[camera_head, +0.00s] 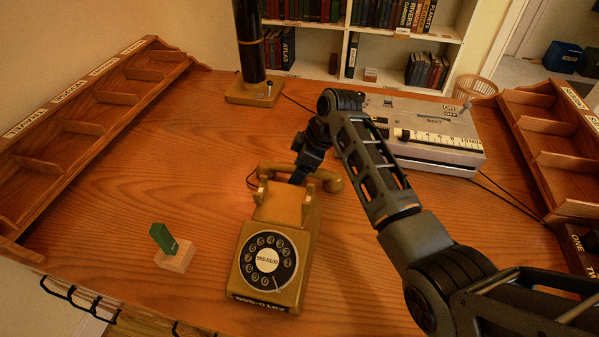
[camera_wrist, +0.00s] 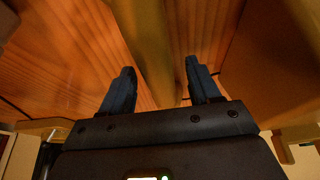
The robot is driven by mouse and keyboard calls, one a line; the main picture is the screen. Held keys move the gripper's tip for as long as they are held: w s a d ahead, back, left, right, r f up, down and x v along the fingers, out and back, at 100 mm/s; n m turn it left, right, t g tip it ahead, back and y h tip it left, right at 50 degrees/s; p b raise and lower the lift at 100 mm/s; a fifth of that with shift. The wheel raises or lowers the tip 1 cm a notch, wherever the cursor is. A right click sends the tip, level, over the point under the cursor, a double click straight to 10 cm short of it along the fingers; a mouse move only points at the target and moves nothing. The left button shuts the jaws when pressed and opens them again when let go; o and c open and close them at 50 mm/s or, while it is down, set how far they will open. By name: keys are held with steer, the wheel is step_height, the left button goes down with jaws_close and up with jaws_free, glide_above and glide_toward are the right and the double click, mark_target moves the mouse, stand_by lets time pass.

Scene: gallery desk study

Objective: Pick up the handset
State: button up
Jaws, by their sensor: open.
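The mustard-yellow telephone (camera_head: 268,262) stands on the wooden desk, its black dial facing the near side. Its handset (camera_head: 328,179) lies across the top at the back, with an end showing on each side. My gripper (camera_head: 299,174) points down at the middle of the handset, and its fingertips are partly hidden there. In the wrist view my gripper (camera_wrist: 160,82) is open, with two dark fingers apart. A yellow bar, seemingly the handset (camera_wrist: 155,45), runs between them. No clear contact with either finger shows.
A small green piece on a wooden block (camera_head: 175,253) stands left of the telephone. A grey machine (camera_head: 430,130) is at the back right. Wooden compartment racks line the left (camera_head: 90,120) and right (camera_head: 545,135) sides. A dark column on a base (camera_head: 252,94) stands behind. The desk's left middle is clear.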

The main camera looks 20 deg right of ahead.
jaws_close()
stand_by(0.5)
steer(key=shift+r, duration=0.1)
